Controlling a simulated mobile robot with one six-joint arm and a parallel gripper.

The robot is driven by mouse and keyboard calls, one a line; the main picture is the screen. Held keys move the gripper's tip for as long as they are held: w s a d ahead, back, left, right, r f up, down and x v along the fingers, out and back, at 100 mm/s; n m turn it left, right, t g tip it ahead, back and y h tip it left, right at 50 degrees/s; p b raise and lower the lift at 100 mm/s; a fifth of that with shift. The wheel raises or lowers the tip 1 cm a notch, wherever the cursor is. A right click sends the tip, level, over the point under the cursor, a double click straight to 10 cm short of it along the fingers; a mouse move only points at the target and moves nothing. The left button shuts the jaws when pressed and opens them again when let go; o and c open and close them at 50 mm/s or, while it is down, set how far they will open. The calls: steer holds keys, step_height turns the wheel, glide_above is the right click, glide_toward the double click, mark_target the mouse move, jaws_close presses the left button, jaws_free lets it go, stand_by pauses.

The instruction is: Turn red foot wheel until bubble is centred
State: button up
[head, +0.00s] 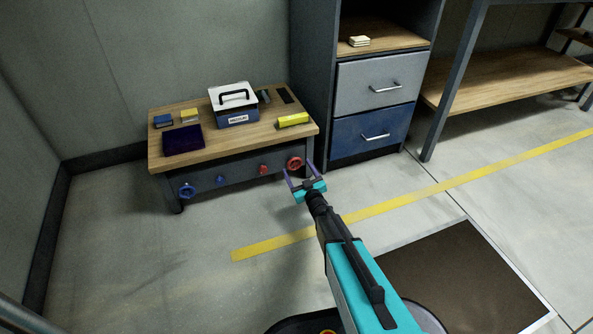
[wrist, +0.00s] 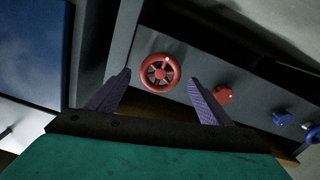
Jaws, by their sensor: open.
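The red spoked wheel (head: 295,163) is on the front panel of the low wooden-topped bench, at its right end. In the wrist view the red wheel (wrist: 160,72) faces me, with a small pale mark on its rim. My gripper (head: 298,169) is open, its two purple fingers pointing at the wheel. In the wrist view the wheel appears between and beyond the fingertips, with no clear contact. A yellow bar (head: 293,119), possibly a level, lies on the bench top; no bubble can be made out.
A smaller red knob (head: 263,169), a small blue knob (head: 221,180) and a blue wheel (head: 187,190) share the panel. A blue-and-white box (head: 235,105) stands on the bench top (head: 243,136). A drawer cabinet (head: 375,85) stands close at right. The floor in front is clear.

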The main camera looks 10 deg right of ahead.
steer(key=shift+w+a, duration=0.2)
steer(key=shift+w, duration=0.75)
steer(key=shift+c, duration=0.5)
steer(key=c, duration=1)
